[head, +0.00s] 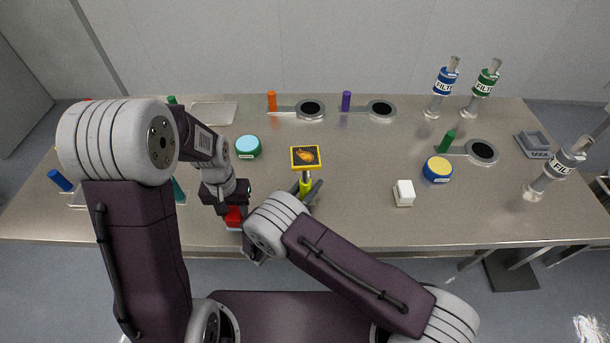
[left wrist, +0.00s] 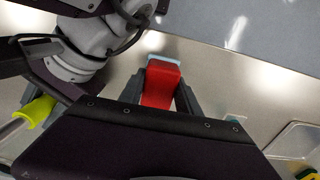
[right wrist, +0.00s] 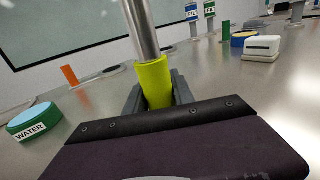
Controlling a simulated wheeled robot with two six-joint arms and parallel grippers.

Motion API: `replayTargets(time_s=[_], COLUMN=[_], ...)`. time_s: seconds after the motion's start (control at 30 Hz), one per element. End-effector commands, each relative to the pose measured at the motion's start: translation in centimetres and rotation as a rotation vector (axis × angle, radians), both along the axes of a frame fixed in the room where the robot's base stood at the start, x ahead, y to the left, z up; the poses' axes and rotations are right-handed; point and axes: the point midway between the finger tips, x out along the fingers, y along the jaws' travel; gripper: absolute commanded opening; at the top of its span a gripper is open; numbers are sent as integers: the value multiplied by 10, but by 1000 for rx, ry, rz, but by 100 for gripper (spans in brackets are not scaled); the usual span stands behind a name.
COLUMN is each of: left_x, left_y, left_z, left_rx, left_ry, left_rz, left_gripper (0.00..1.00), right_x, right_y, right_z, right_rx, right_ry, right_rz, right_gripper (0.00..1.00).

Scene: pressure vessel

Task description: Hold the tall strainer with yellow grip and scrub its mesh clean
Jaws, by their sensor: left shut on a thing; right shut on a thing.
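The tall strainer has a yellow grip (head: 305,187), a silver shaft and a square yellow-framed head (head: 305,157) with dark mesh and an orange-brown stain. My right gripper (head: 308,192) is shut on the yellow grip; the right wrist view also shows the grip (right wrist: 155,82) between the fingers, with the shaft rising from it. My left gripper (head: 236,212) is shut on a red block-shaped scrubber (head: 234,217) with a pale blue end, also seen in the left wrist view (left wrist: 160,85). The scrubber is left of the strainer and apart from the mesh.
A teal-topped WATER tub (head: 248,147) stands behind my left gripper. A blue-and-yellow tub (head: 437,169) and white block (head: 404,194) are to the right. Round-headed strainers (head: 382,110) lie at the back. Labelled FILTER cylinders (head: 444,80) and a grey dock (head: 537,144) stand at the right.

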Motion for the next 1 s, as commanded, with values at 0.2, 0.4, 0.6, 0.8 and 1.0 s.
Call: replayTargets(time_s=[0.2, 0.4, 0.6, 0.8, 1.0], left_x=[0, 0, 1, 38, 96], left_y=[0, 0, 0, -18, -70], left_z=[0, 0, 0, 25, 96], left_rx=[0, 0, 0, 0, -1], left_ry=[0, 0, -1, -11, -17], left_rz=[0, 0, 0, -5, -8], left_gripper=[0, 0, 0, 0, 0], right_x=[0, 0, 0, 0, 0], right_y=[0, 0, 0, 0, 0], right_z=[0, 0, 0, 0, 0], right_rx=[0, -1, -1, -1, -1], right_ry=[0, -1, -1, -1, -1], right_rz=[0, 0, 0, 0, 0], right_gripper=[0, 0, 0, 0, 0])
